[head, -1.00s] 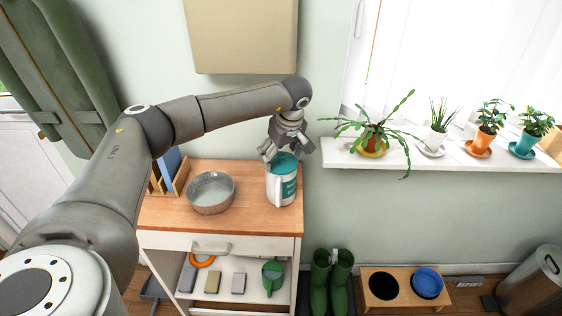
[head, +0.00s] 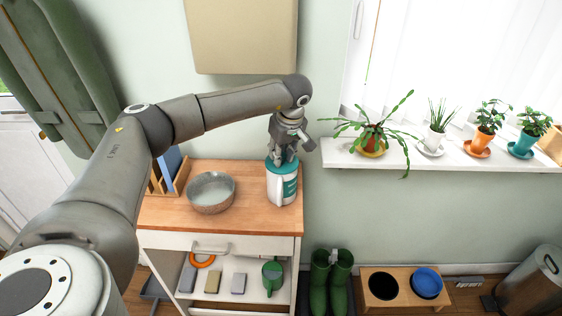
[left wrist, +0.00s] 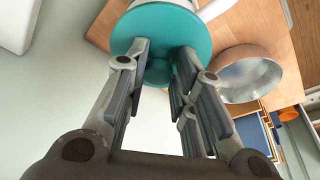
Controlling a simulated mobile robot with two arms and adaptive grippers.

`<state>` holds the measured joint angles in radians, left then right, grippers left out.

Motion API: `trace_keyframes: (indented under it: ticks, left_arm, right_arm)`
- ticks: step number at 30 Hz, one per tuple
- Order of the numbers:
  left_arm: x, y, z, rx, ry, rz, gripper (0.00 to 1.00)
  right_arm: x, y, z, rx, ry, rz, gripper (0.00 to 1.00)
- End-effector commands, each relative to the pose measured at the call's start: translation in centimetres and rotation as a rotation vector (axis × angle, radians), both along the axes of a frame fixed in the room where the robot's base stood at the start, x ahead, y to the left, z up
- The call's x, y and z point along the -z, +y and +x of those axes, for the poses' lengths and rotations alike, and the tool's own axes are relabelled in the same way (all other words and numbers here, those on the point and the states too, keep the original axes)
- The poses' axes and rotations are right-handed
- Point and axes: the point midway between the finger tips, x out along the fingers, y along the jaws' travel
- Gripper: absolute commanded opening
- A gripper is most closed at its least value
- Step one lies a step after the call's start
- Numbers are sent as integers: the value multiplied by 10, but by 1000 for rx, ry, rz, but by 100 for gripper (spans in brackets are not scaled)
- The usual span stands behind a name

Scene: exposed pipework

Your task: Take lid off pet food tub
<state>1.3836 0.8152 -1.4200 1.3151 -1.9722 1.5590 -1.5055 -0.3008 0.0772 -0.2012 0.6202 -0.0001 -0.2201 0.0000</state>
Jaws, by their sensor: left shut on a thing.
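The pet food tub (head: 281,190) is white with a teal label and a side handle. It stands upright at the right end of the wooden cart top (head: 238,210). Its round teal lid (head: 272,166) is on it, and in the left wrist view the lid (left wrist: 190,30) fills the top middle. My left gripper (head: 283,160) points down onto the lid from above. In the left wrist view its fingers (left wrist: 160,62) are shut on the lid near its middle; they hide the exact contact. My right gripper is not in view.
A grey bowl (head: 211,192) stands left of the tub, with a wooden rack (head: 168,178) beyond it. A windowsill (head: 440,157) with several potted plants is at the right. A beige wall cabinet (head: 240,35) hangs above. Green boots (head: 331,285) stand right of the cart.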

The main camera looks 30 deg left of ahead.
Motion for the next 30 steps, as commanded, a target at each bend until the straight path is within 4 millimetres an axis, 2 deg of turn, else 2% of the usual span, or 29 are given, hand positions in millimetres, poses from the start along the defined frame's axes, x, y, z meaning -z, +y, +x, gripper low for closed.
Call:
trace_keyframes:
  ticks: [1, 20, 26, 30]
  left_arm:
    - [10, -1, -5, 2, 21, 0, 8]
    - [10, 0, -6, 1, 24, 0, 4]
    - [-1, 0, -5, 0, 22, 1, 5]
    - [-25, -1, -6, 1, 15, 1, 4]
  right_arm:
    - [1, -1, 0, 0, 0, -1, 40]
    - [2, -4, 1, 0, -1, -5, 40]
    - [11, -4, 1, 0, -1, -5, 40]
    - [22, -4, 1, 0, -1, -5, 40]
